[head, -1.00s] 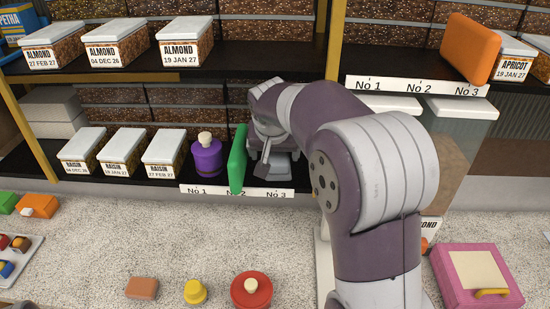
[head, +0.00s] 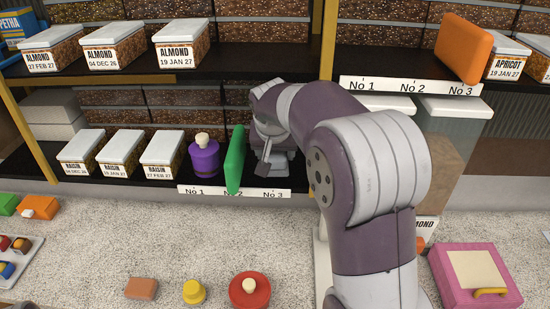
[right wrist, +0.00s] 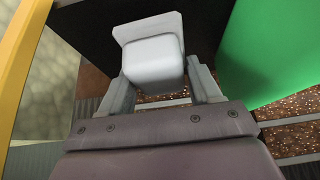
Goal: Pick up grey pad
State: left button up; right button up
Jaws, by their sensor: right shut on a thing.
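The grey pad (right wrist: 155,62) is a pale grey block with a wider plate behind it, seen between my right gripper's two fingers (right wrist: 157,85) in the right wrist view. My right gripper is shut on it. In the head view my right gripper (head: 270,150) reaches into the lower shelf above the label No 3, and its wrist and forearm hide much of that slot. A bit of grey at the gripper shows there, but I cannot tell pad from finger. I cannot tell whether the pad is clear of the shelf. My left gripper is not in view.
A green upright block (head: 236,160) stands close to the left of my right gripper, also large in the right wrist view (right wrist: 270,50). A purple jar (head: 204,157) stands further left. A yellow shelf post (head: 330,40) is close on the right. The upper shelf overhangs.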

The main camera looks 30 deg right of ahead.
jog(key=s+a+b, duration=0.2)
jog(key=s+a, duration=0.3)
jog(key=s, duration=0.2)
jog(key=s+a+b, duration=0.2)
jog(key=s+a, duration=0.2)
jog(key=s, duration=0.4)
jog(key=shift+s+a+b, duration=0.2)
jog(key=shift+a+b, duration=0.1)
jog(key=shift+a, duration=0.05)
jog(key=o, duration=0.4)
jog(key=shift+r, duration=0.1)
jog(key=shift+c, duration=1.4)
